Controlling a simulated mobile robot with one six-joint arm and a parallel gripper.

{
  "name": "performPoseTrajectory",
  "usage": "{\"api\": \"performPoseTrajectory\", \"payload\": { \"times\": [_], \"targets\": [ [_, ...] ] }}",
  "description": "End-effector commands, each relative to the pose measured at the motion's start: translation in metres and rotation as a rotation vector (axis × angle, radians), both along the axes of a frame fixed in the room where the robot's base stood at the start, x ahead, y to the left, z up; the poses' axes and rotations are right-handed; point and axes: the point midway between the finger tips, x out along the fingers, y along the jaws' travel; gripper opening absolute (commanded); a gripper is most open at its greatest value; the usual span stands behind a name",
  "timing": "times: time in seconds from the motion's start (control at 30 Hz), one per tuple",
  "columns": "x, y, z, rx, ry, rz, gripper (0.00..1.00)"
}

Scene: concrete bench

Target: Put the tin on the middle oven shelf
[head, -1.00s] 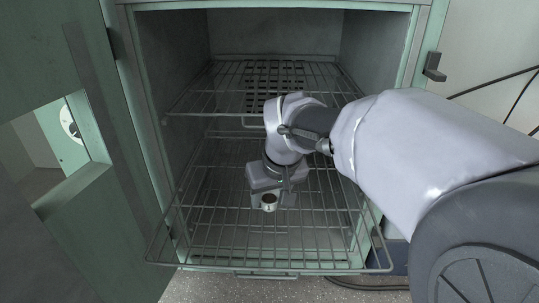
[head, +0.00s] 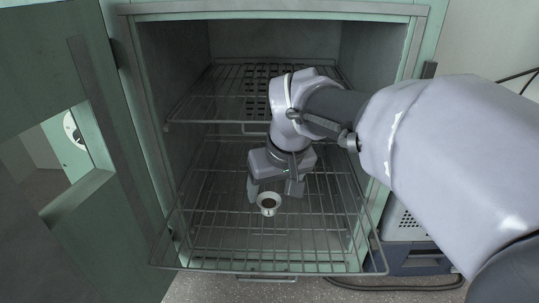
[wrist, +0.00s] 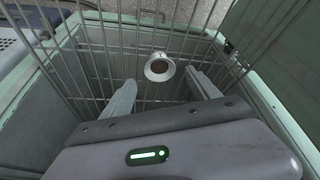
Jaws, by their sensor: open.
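The tin (head: 268,204) is a small pale round cup with a dark inside. It stands upright, as far as I can tell, on the pulled-out wire shelf (head: 215,257), below the upper rack. My gripper (head: 274,192) is open just behind the tin, towards the oven's inside. In the wrist view the tin (wrist: 160,67) sits just beyond the fingertips of my gripper (wrist: 160,86), with visible gaps to both fingers.
An upper wire rack (head: 205,103) lies above my gripper inside the oven. The open oven door (head: 60,250) stands at left. A blue-grey device (head: 410,258) is on the right below my arm. The pulled-out shelf is otherwise clear.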

Motion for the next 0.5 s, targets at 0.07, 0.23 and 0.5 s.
{"api": "performPoseTrajectory", "payload": {
  "times": [0.07,0.23,0.5],
  "targets": [
    [-0.007,-0.003,0.025,0.0,-0.003,0.0,0.7],
    [-0.019,-0.007,0.051,0.0,-0.001,0.0,0.7],
    [-0.128,-0.069,0.04,0.177,-0.015,-0.345,0.7]
  ]
}}
